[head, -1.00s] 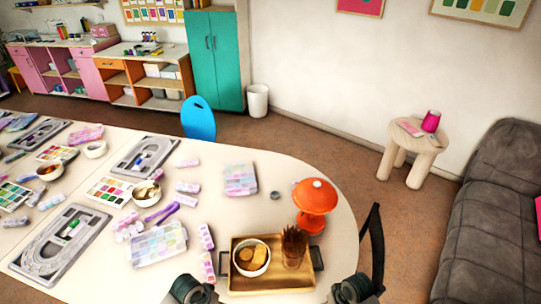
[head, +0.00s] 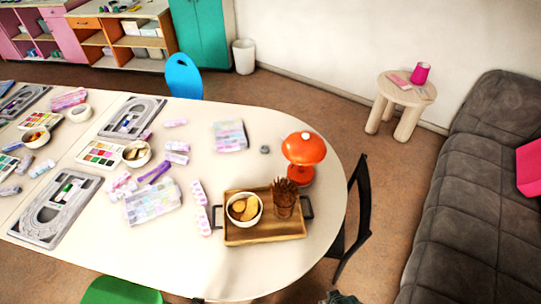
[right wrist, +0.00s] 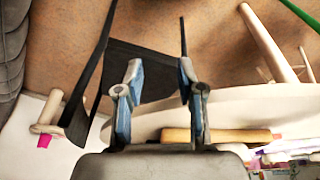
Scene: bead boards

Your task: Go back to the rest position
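My right gripper (right wrist: 160,68) shows in the right wrist view with its two fingers apart and nothing between them. A dark chair shows beyond the fingers in that view. The fingers of my left gripper are not in the head view. Only small dark pieces of my arms show at the bottom edge of the head view. A grey bead board (head: 22,228) lies at the left of the white table (head: 190,262), and another grey bead board (head: 112,131) lies farther back.
A dark chair (head: 357,205) is at the right, a green chair (head: 120,291) in front. The near table strip is clear.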

